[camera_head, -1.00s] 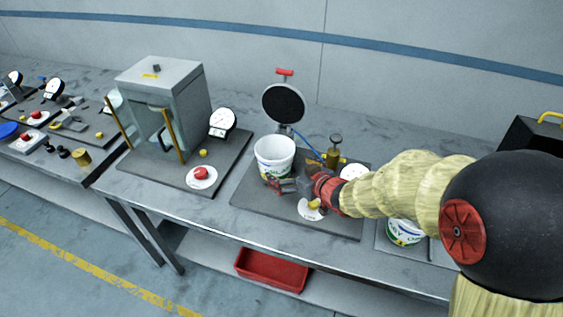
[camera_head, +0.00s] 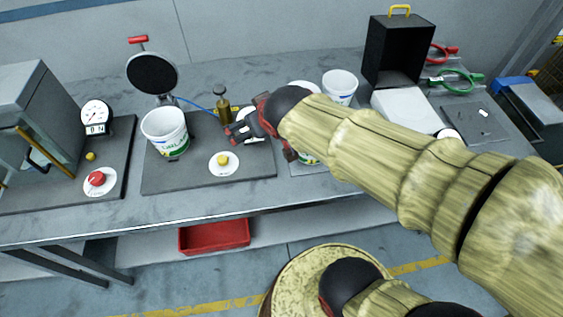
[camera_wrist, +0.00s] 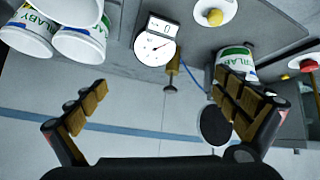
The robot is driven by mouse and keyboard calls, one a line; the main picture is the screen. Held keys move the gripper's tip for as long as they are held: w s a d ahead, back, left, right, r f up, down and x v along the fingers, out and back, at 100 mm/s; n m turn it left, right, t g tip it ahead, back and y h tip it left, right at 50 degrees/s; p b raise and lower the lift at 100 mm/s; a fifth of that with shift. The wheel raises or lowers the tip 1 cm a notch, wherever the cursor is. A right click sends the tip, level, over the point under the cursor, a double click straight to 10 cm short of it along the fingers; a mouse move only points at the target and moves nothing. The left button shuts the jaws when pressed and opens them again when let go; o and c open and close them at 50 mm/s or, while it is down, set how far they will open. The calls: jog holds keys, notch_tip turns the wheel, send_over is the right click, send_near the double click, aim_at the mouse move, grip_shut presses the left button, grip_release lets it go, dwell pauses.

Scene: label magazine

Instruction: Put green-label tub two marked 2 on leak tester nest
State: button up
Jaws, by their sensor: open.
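A white tub (camera_head: 165,134) with a green and blue label stands upright on the dark leak tester plate (camera_head: 195,183), below the raised black round lid (camera_head: 152,73). The nest under it is hidden, and I cannot read a number on the tub. The tub also shows in the wrist view (camera_wrist: 235,62), beyond the right finger, which overlaps its edge. My gripper (camera_head: 236,132) is open and empty, to the right of the tub and apart from it. In the wrist view its fingers (camera_wrist: 160,88) are spread with nothing between them.
More white tubs (camera_head: 340,86) stand to the right, one partly behind my gripper; they also show in the wrist view (camera_wrist: 80,45). A yellow button (camera_head: 223,159), a brass fitting (camera_head: 222,104) and a gauge (camera_wrist: 157,42) are close by. A black open box (camera_head: 400,48) stands further right.

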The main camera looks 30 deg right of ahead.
jog(key=s+a+r+m+g+y, duration=0.1)
jog(key=s+a+g, duration=0.1)
jog(key=s, duration=1.3)
jog(key=shift+s+g, duration=0.25)
jog(key=shift+g, duration=0.35)
jog(key=shift+r, duration=0.1)
dwell(0.5)
